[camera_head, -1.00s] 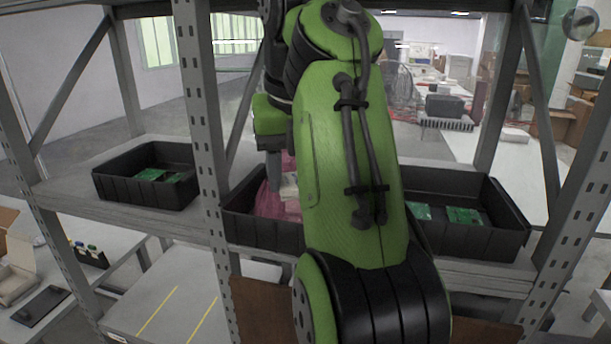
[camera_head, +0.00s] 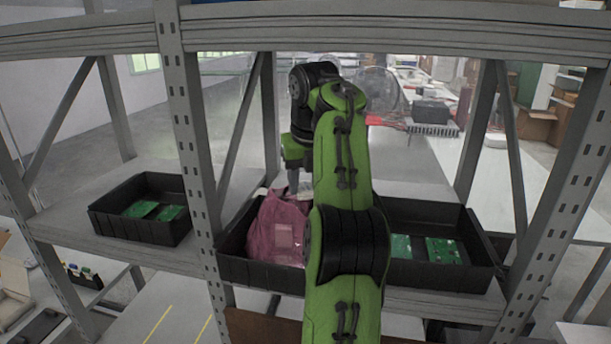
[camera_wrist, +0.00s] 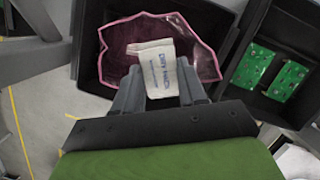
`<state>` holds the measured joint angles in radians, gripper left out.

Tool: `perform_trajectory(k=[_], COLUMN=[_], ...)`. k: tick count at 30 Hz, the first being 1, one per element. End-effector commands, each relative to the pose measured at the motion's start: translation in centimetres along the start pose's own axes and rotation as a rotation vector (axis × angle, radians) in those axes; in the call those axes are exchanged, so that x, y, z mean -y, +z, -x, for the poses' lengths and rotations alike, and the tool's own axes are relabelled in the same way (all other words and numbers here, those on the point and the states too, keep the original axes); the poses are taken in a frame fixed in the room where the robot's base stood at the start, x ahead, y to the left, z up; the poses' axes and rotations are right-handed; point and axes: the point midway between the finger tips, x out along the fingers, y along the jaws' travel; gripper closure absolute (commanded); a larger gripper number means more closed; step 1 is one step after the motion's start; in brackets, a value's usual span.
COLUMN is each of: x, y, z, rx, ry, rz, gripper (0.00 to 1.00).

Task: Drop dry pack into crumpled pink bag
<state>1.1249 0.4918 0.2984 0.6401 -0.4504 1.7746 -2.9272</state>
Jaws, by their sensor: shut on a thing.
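The crumpled pink bag (camera_head: 278,228) stands in the middle black bin on the shelf. In the wrist view its open rim (camera_wrist: 213,62) spreads wide inside that bin. My gripper (camera_wrist: 158,92) is shut on the dry pack (camera_wrist: 156,62), a small whitish packet with dark printing. In the wrist view the packet overlaps the bag's opening, and I cannot tell its height above the bag. In the head view the gripper (camera_head: 292,182) points down at the back of the bag, and the packet is mostly hidden there by the arm and bag.
The middle black bin (camera_head: 262,275) is partly hidden by my arm. Green circuit boards (camera_head: 445,251) lie in the right bin (camera_head: 478,240). A left bin (camera_head: 130,222) also holds green boards. Grey uprights (camera_head: 187,130) and an upper beam (camera_head: 400,36) frame the shelf.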

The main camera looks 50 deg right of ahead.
Motion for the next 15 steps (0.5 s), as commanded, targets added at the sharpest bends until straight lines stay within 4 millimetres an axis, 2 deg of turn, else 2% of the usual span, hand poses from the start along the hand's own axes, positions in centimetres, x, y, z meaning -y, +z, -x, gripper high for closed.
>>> perform_trajectory(k=[3, 15], x=[0.06, 0.02], y=[-0.37, -0.54], z=[-0.87, -1.50], rx=[-0.003, -0.002], ry=[0.001, 0.002], rz=[-0.003, -0.003], gripper=[0.92, 0.92])
